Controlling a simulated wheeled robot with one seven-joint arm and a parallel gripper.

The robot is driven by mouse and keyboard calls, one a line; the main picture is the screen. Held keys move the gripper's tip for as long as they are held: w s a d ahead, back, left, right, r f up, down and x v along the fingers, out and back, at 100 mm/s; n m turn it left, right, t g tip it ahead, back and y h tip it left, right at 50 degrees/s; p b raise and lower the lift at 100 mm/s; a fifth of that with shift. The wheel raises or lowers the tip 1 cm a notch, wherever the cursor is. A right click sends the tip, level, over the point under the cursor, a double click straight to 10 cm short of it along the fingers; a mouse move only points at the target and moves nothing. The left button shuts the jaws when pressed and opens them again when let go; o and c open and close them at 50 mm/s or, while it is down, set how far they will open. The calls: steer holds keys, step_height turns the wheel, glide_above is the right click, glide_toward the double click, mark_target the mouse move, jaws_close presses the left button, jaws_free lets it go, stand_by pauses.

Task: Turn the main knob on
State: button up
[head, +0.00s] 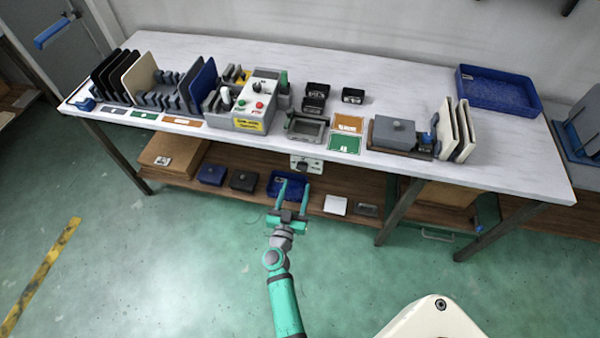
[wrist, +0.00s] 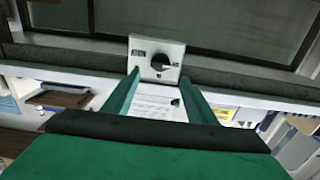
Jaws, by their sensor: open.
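The main knob (wrist: 160,63) is a dark round knob on a small pale panel (wrist: 143,47), seen ahead of the fingers in the wrist view. In the head view the panel (head: 307,163) hangs at the table's front edge, near the middle, and the knob on it is too small to read. My gripper (head: 293,184) is open and empty, with its two green fingers pointing toward the panel. In the wrist view the gripper (wrist: 165,90) has the panel beyond and between its fingertips, apart from them. The labels on the panel are too blurred to read.
The white table (head: 375,67) carries a grey control box (head: 257,97) with buttons, a rack of upright panels (head: 150,80) and a blue tray (head: 497,90). On the brown lower shelf (head: 350,180) stand a blue bin (head: 290,187) and several small boxes. The green floor in front is clear.

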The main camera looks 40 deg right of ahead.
mark_target(301, 170)
steer(key=x, duration=0.7)
steer(key=shift+w, duration=0.3)
steer(key=shift+s+d, duration=0.1)
steer(key=shift+d, duration=0.25)
steer(key=shift+a, duration=0.15)
steer(key=c, duration=1.1)
